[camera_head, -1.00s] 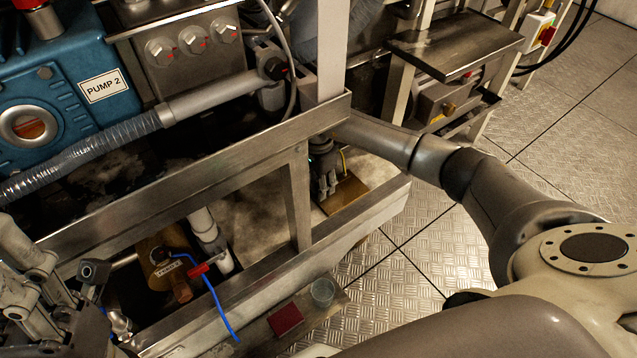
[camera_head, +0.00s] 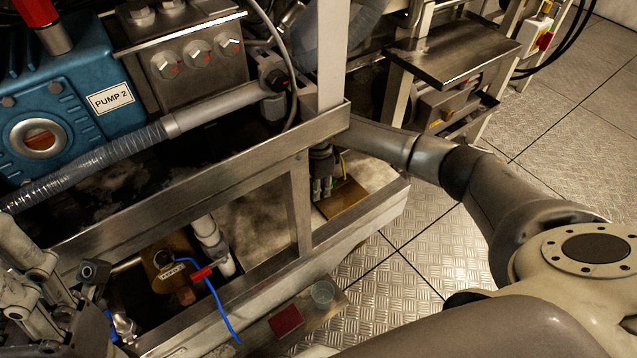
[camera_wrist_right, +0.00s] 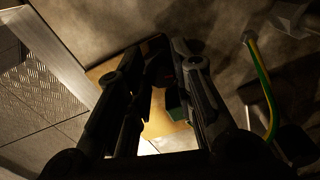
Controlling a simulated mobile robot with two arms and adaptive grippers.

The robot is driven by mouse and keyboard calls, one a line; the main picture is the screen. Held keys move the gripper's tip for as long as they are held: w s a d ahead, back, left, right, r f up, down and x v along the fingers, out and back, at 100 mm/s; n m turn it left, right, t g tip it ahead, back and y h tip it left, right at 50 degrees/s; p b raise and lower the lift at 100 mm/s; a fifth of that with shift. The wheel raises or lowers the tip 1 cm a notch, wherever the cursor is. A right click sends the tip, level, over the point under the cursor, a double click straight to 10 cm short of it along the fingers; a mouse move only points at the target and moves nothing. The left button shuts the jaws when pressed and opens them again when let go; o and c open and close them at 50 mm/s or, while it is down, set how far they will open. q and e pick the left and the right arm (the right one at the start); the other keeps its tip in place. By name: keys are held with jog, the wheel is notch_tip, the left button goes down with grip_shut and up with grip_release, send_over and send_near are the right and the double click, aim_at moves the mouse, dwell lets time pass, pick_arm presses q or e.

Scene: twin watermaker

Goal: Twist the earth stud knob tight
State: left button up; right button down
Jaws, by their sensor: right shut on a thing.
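My right gripper (camera_head: 322,188) reaches under the frame rail and points down over a brass-coloured plate (camera_head: 345,198). In the right wrist view, its fingers (camera_wrist_right: 158,50) close in on a small dark thing at their tips, which I take to be the earth stud knob. The fingers and shadow hide most of it. A green-and-yellow earth wire (camera_wrist_right: 264,85) runs down to the right of the fingers. The brass plate (camera_wrist_right: 165,128) shows behind them. My left gripper (camera_head: 45,290) is at the lower left of the head view, away from the plate; its fingertips are unclear.
The steel frame rail (camera_head: 200,190) and its upright (camera_head: 299,205) stand close to my right gripper. A red-handled valve (camera_head: 202,273) with a blue cord is at the lower left. A red pad (camera_head: 286,320) and a clear cup (camera_head: 322,294) sit on a low ledge.

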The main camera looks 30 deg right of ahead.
jog(key=shift+m, duration=0.6)
jog(key=c, duration=1.2)
grip_release()
jog(key=shift+c, duration=0.2)
notch_tip(320, 180, up, 12)
